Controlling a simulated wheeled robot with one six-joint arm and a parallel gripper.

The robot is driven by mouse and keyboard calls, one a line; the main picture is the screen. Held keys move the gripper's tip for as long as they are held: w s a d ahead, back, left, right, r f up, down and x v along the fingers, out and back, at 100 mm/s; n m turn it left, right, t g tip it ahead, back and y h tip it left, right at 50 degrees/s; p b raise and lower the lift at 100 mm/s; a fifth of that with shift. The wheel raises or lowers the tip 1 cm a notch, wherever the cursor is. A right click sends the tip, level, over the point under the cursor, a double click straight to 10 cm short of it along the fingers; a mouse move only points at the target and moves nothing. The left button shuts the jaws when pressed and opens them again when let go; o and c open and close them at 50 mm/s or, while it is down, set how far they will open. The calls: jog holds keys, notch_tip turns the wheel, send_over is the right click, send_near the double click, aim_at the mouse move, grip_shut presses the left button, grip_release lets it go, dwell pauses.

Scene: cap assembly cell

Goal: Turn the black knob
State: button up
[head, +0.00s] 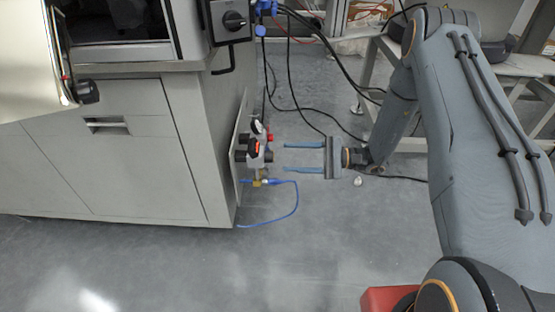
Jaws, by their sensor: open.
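My gripper (285,157) is open and empty. Its two blue fingers lie level and point left at the small valve assembly (256,160) on the side of the grey cabinet. A gap shows between the fingertips and the assembly. The assembly has black parts, a red-orange part and a brass fitting below; its black knob is too small to make out clearly. Another black knob, a rotary switch (234,20), sits on a grey box high on the cabinet's side, well above and left of my gripper.
The grey cabinet (120,185) fills the left. A blue hose (297,205) loops below the valve assembly. Black cables (290,85) hang and run across the floor behind my gripper. A pale table frame (375,60) stands behind my arm. The floor (330,230) below the gripper is clear.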

jog(key=shift+a+b, duration=0.55)
jog(key=shift+a, duration=2.05)
jog(key=c, duration=1)
jog(key=shift+m+p, duration=0.5)
jog(key=shift+m, duration=0.1)
jog(key=shift+c, duration=0.2)
jog(key=o, duration=1)
jog(key=shift+o, duration=0.2)
jog(key=d+p, duration=0.1)
jog(key=d, duration=0.7)
jog(key=shift+p, duration=0.3)
jog(key=shift+s+a, duration=0.1)
